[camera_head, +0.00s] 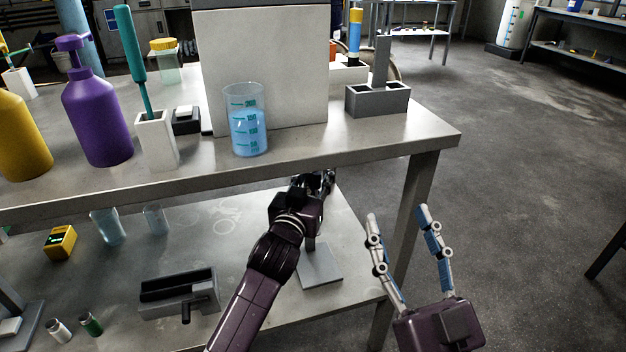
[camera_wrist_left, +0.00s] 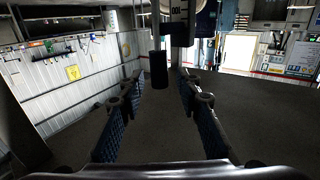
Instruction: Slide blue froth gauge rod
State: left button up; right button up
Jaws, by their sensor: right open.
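I cannot surely tell which thing is the blue froth gauge rod. A rod with a blue band and yellow top (camera_head: 355,34) stands at the back right of the bench in the head view. My left arm reaches toward the bench's front edge; its gripper is mostly hidden there. In the left wrist view my left gripper (camera_wrist_left: 158,88) is open, fingers apart. A dark cylinder (camera_wrist_left: 158,70) shows ahead between them, below a dark part with white markings (camera_wrist_left: 178,18); contact is unclear. My right gripper (camera_head: 397,212) is open and empty, right of the bench leg.
A beaker of blue liquid (camera_head: 247,122) stands near the edge of the bench (camera_head: 300,155). A grey block (camera_head: 377,100) holds an upright grey piece. Purple (camera_head: 97,115) and yellow (camera_head: 20,140) bottles stand left. The lower shelf (camera_head: 240,250) holds small items.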

pick_arm(q)
jog(key=v, duration=1.2)
